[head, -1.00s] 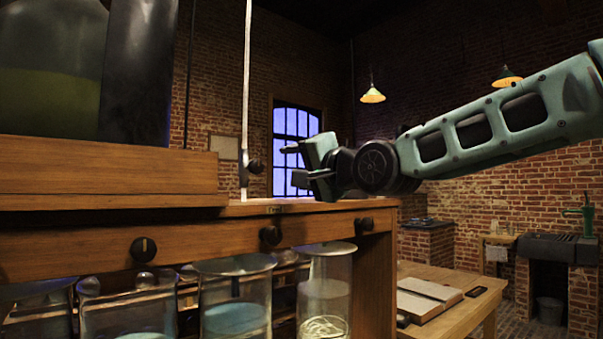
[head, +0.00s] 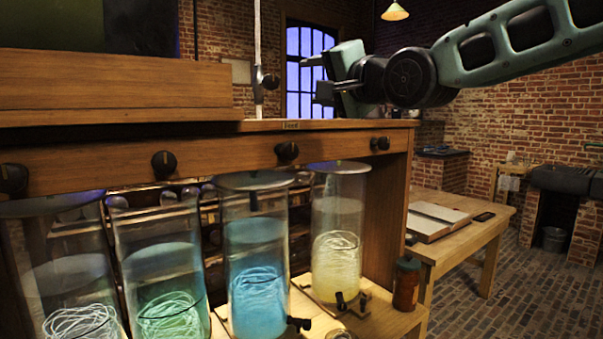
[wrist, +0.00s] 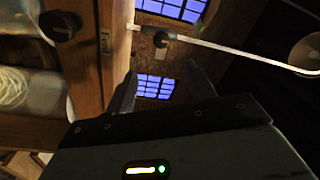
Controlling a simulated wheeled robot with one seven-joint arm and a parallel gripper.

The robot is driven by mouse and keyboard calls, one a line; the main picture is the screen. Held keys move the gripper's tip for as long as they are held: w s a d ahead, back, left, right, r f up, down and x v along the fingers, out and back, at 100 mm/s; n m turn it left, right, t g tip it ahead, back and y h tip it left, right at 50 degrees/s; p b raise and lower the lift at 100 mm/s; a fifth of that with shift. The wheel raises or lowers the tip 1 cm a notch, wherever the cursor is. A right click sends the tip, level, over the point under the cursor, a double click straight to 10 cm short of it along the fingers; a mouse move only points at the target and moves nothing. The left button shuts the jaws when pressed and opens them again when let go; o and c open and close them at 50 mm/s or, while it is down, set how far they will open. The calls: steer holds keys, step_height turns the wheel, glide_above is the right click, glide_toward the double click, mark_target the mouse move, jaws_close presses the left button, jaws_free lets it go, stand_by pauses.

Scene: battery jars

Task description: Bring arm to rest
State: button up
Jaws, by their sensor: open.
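My gripper (head: 318,77) is open and empty in the head view, at the upper middle. It is held in the air near the right end of the wooden cabinet (head: 230,147), a little above its top, with its fingers pointing left. The arm reaches in from the right edge. In the wrist view, the two fingers of my gripper (wrist: 155,92) stand apart with nothing between them. The thin white vertical rod (head: 257,45) with a dark knob is to the left of the fingers.
Several glass jars stand under the cabinet, including a blue one (head: 258,285) and a yellow one (head: 337,250). Dark knobs (head: 287,152) line its front. A brown bottle (head: 406,284) stands at the shelf's right end. A table (head: 475,225) holds an open book. Open floor lies at right.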

steer(key=s+a+f+n+g+h+p, duration=0.15)
steer(key=s+f+n+g, duration=0.35)
steer(key=f, duration=0.6)
steer(key=s+a+f+n+g+h, duration=0.1)
steer(key=s+f+g+h, duration=0.15)
steer(key=s+f, duration=0.6)
steer(key=s+d+f+n+g+h, duration=0.2)
steer(key=s+d+f, duration=0.2)
steer(key=s, duration=0.3)
steer(key=s+d+f+n+g+h+p, duration=0.1)
steer(key=s+d+f+n+g+h, duration=0.1)
steer(key=s+f, duration=0.5)
steer(key=s+d+f+n+g+h, duration=0.2)
steer(key=s+d+f+n+g, duration=0.1)
steer(key=s+d+f, duration=0.3)
steer(key=shift+s+f+n+g, duration=0.25)
steer(key=shift+s+g, duration=0.3)
steer(key=shift+s, duration=0.5)
